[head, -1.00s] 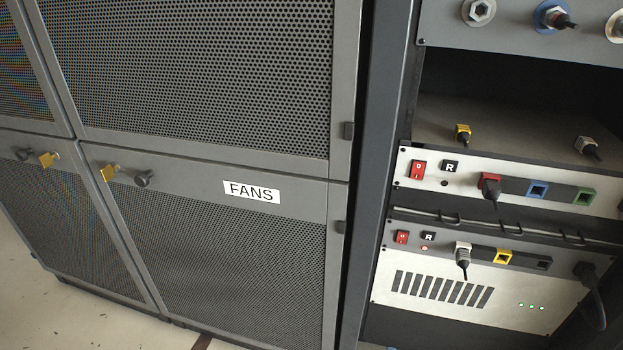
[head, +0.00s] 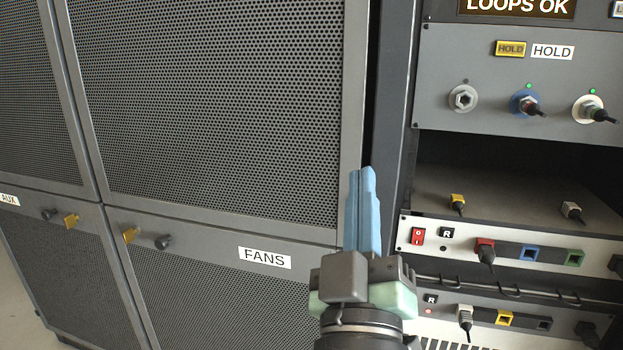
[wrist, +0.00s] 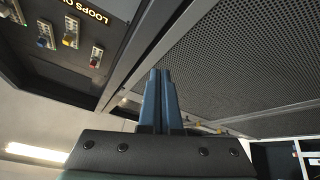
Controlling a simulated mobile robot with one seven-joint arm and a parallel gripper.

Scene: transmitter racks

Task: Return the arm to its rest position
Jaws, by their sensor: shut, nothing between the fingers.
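My gripper (head: 362,172) points upward at the lower middle right of the head view, in front of the frame between the fans cabinet and the equipment rack. Its blue fingers are together with nothing between them. In the wrist view the shut fingers (wrist: 160,75) stand up at the middle, apart from any surface. The rest of my arm is out of view below.
The cabinet door labelled FANS (head: 265,258) has a yellow latch (head: 130,235) and a dark knob. To the right, the rack holds a HOLD panel (head: 480,90) with connectors, a shelf with loose plugs, and a white unit (head: 408,238) with plugged cables.

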